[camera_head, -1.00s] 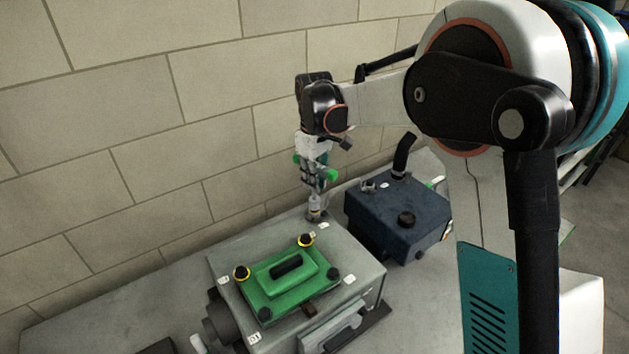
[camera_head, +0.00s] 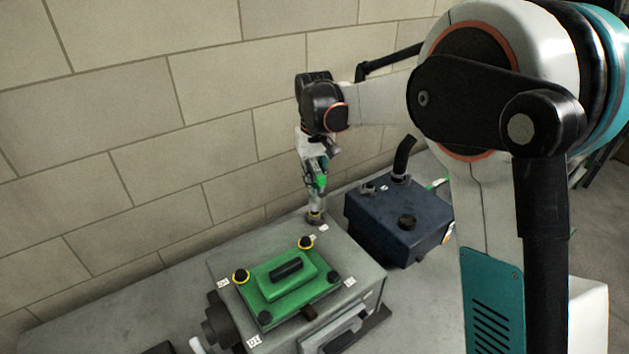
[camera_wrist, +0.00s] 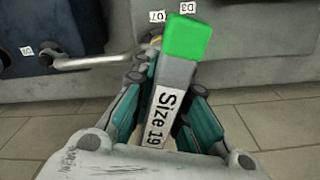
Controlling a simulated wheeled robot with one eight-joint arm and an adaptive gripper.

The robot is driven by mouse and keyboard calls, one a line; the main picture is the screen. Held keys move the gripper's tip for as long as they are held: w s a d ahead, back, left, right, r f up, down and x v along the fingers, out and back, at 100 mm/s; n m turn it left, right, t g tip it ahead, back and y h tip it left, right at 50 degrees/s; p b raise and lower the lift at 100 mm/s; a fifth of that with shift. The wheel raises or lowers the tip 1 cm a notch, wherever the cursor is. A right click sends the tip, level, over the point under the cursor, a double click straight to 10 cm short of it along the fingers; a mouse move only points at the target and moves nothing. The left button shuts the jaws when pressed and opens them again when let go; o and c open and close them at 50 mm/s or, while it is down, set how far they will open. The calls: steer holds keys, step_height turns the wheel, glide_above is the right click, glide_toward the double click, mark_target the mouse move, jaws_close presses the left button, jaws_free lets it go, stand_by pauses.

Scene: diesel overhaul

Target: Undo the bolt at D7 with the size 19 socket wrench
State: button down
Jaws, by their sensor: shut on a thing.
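My gripper (camera_head: 316,186) is shut on the size 19 socket wrench (camera_wrist: 168,100), a grey bar with a green end and a "Size 19" label. In the wrist view the bar lies between the teal fingers. In the head view the wrench's grey shaft (camera_head: 315,203) points down to a yellowish ring (camera_head: 315,217) at the back corner of the grey engine block. The D7 tag (camera_wrist: 157,17) stands beside that spot in the wrist view. The bolt at D7 is hidden under the tool, and I cannot tell how fully the socket sits on it.
A green cover (camera_head: 282,284) with a black handle, two yellow-ringed bolts and dark corner knobs lies on the grey block (camera_head: 362,270). A dark blue tank (camera_head: 400,225) with a black hose stands right of the tool. The brick wall (camera_head: 215,130) is close behind.

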steer(key=m, duration=0.3)
steer(key=shift+m, duration=0.4)
steer(key=m, duration=0.3)
steer(key=shift+m+b, duration=0.3)
steer(key=m, duration=0.6)
steer(key=shift+m, duration=0.3)
steer(key=m, duration=0.6)
steer(key=shift+b, duration=0.35)
steer(key=m, duration=0.6)
